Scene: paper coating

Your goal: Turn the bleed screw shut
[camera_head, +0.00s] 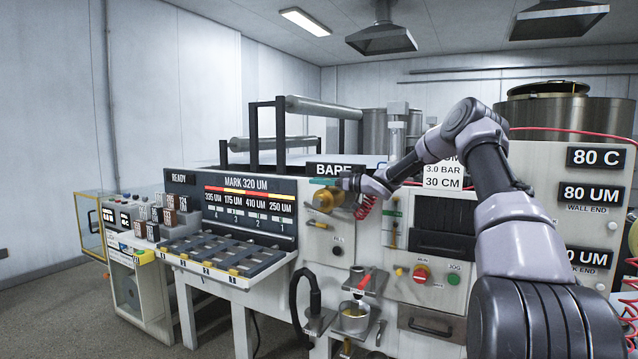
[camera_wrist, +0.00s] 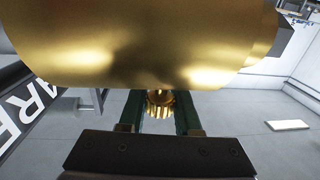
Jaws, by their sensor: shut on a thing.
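The bleed screw (camera_wrist: 160,104) is a small knurled brass knob under a large brass body (camera_wrist: 140,45) in the wrist view. My gripper (camera_wrist: 160,112) has its two dark green fingers on either side of the screw and is shut on it. In the head view, my gripper (camera_head: 324,181) reaches in from the right at the top of the brass body (camera_head: 324,200) on the machine's front. The screw cannot be made out there. How far the screw is turned cannot be told.
Below are a pot (camera_head: 354,317) on a small shelf and a red stop button (camera_head: 421,273). A slotted rack (camera_head: 225,254) juts out at the left. Open floor lies at the front left.

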